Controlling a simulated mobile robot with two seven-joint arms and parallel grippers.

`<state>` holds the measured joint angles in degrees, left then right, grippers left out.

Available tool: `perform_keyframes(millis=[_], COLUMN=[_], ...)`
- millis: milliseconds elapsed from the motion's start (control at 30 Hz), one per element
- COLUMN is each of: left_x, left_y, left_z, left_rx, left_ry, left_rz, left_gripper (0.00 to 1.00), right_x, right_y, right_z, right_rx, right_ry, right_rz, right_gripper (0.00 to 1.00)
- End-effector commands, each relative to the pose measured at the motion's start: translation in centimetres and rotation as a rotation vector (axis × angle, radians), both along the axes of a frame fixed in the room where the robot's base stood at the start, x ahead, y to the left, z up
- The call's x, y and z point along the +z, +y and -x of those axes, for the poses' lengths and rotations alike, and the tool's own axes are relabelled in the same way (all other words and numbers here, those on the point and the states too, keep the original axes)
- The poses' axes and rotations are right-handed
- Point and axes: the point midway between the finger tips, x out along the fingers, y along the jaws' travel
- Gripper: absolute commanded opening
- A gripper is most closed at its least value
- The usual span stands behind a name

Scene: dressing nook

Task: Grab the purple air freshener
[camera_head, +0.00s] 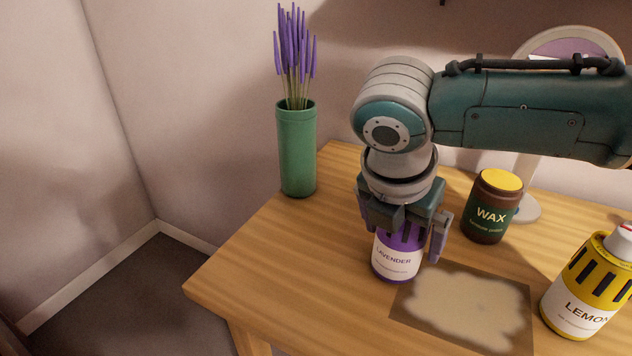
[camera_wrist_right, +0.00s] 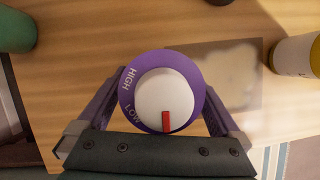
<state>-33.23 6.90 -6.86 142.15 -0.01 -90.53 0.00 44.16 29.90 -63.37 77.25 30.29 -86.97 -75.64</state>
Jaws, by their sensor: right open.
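The purple air freshener (camera_head: 398,258), labelled LAVENDER, stands upright on the wooden table. My right gripper (camera_head: 408,236) points down over it from above, with its fingers on either side of the can's upper part. The gripper is open. In the right wrist view the air freshener (camera_wrist_right: 127,92) shows from above, with a white cap, a red mark and the words HIGH and LOW. My right gripper's fingers (camera_wrist_right: 160,112) lie to its left and right there. The can's top is hidden by the gripper in the head view. My left gripper is not in view.
A brown WAX jar (camera_head: 487,226) with a yellow lid stands right of the gripper. A yellow LEMON can (camera_head: 583,307) stands at the front right. A green vase (camera_head: 297,150) with lavender stands at the back left. The table's left part (camera_head: 255,255) is clear.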

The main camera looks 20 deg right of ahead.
Motion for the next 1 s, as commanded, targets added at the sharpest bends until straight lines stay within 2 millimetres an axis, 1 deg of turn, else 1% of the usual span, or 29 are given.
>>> perform_keyframes(millis=[167,900,933,1000], left_x=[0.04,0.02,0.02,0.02], left_y=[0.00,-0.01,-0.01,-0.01], left_z=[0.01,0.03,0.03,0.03], left_rx=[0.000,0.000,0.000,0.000], left_ry=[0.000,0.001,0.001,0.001], left_rz=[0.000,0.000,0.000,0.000], left_gripper=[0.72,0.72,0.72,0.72], right_x=[0.04,0.07,0.11,0.11], right_y=[0.02,0.02,0.01,0.01], right_z=[0.00,-0.01,-0.04,-0.04], right_rx=[0.001,0.000,0.000,0.000], right_ry=[0.000,-0.001,-0.001,-0.001], right_rz=[0.000,0.000,0.000,0.000], right_gripper=[1.00,0.17,0.15,0.14])
